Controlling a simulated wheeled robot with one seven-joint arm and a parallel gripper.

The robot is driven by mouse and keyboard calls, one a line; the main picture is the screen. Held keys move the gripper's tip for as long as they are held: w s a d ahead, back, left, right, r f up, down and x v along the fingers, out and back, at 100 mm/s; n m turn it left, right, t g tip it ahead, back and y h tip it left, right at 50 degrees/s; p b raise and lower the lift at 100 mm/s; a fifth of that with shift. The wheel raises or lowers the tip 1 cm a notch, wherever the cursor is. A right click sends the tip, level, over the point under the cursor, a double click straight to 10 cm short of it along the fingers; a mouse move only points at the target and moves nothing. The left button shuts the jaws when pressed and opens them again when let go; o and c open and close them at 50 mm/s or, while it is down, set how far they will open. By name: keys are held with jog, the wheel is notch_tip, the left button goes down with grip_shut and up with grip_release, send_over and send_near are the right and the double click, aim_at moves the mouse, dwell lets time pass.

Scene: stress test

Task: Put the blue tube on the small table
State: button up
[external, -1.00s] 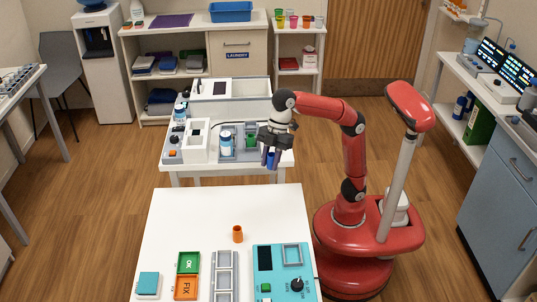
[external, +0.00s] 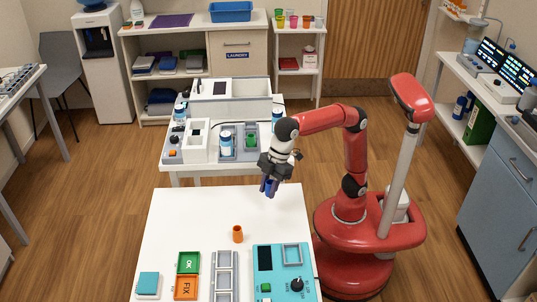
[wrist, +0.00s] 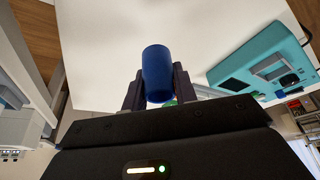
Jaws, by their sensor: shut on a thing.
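My gripper (external: 269,187) is shut on the blue tube (wrist: 157,74). In the wrist view the tube sits between the two dark fingers, with its end sticking out past them. In the external view the tube (external: 270,185) is mostly hidden by the fingers. The gripper points down over the far right part of the white front table (external: 195,215). I cannot tell how far the tube is above the tabletop.
On the front table stand an orange cup (external: 238,234), a teal device (external: 283,272), a grey rack (external: 224,276), a green tray (external: 188,263) and an orange tray (external: 186,288). The far left of this table is bare. Behind is a table with lab equipment (external: 225,140).

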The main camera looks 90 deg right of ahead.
jog(key=shift+s+a+f, duration=0.1)
jog(key=shift+a+f, duration=0.15)
jog(key=shift+f, duration=0.3)
jog(key=d+r+n, duration=0.1)
jog(key=d+r, duration=0.3)
jog(key=r, duration=0.3)
jog(key=d+r+n, duration=0.1)
jog(key=d+r, duration=0.2)
jog(key=r, duration=0.3)
jog(key=shift+s+d+r+n+g+y, duration=0.3)
jog(key=shift+s+d+r+n, duration=0.05)
jog(key=shift+s+d+n, duration=0.1)
jog(key=shift+f, duration=0.1)
notch_tip(320, 180, down, 14)
jog(key=b, duration=0.5)
jog(key=shift+a+f, duration=0.1)
jog(key=shift+f+b, duration=0.6)
jog(key=shift+f, duration=2)
jog(key=shift+f, duration=0.15)
